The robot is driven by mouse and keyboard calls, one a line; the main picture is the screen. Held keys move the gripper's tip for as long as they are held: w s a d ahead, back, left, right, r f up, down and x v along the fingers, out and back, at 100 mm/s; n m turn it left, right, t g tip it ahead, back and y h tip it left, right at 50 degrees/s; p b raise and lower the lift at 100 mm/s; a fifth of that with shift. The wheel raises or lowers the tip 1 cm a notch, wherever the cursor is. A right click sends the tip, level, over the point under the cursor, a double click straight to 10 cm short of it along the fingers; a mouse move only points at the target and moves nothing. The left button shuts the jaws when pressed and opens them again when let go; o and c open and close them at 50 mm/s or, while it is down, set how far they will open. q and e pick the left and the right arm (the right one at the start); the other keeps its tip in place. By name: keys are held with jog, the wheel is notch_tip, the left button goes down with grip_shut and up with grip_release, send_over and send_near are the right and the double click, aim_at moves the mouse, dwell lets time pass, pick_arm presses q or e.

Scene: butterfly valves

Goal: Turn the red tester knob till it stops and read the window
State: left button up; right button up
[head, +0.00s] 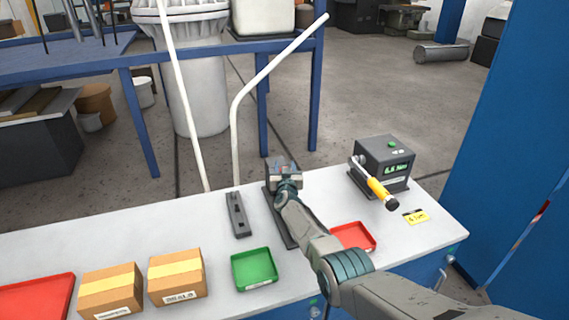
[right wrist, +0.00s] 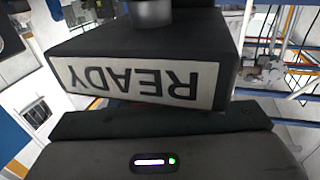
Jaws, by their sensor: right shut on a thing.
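The tester stands on a long dark base (head: 273,217) in the middle of the bench in the head view. My right gripper (head: 284,170) is over the tester's upper end and is shut there. The red knob is hidden by the gripper, so its angle cannot be seen. In the right wrist view a black block (right wrist: 225,38) carries a white window (right wrist: 140,82) that reads READY, upside down. A grey cylinder (right wrist: 152,12) stands on that block. The front of my right gripper's body fills the bottom. My left gripper is not in view.
A dark box with a green display (head: 383,160) and a yellow-handled tool stands right. A yellow tag (head: 416,217), red tray (head: 353,236), green tray (head: 254,268), grey clamp-like part (head: 238,214) and two cartons (head: 177,278) are on the bench. A blue post rises at right.

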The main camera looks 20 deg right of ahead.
jog(key=shift+w+r+m+h, duration=0.1)
jog(key=shift+r+m+h, duration=0.1)
jog(key=shift+m+h, duration=0.55)
jog(key=shift+d+f+m+g+h, duration=0.15)
jog(key=shift+m+g+h, duration=0.1)
jog(key=shift+g+h, duration=0.4)
jog(key=m+g+h+b, duration=0.2)
jog(key=b, duration=0.4)
jog(key=m+g+h+b, duration=0.2)
jog(key=h+b, duration=0.1)
jog(key=b, duration=0.3)
jog(key=s+m+g+h+b, duration=0.1)
jog(key=m+g+h+b, duration=0.1)
jog(key=b, duration=0.5)
jog(key=shift+d+f+m+g+h, duration=0.15)
jog(key=shift+d+m+g+h, duration=0.1)
jog(key=shift+d+m+h, duration=0.2)
jog(key=shift+g+h+b, duration=0.25)
jog(key=shift+g+b, duration=0.05)
jog(key=shift+b, duration=0.35)
jog(key=shift+r, duration=0.2)
jog(key=o, duration=1)
jog(key=shift+f, duration=0.1)
jog(key=shift+c, duration=0.2)
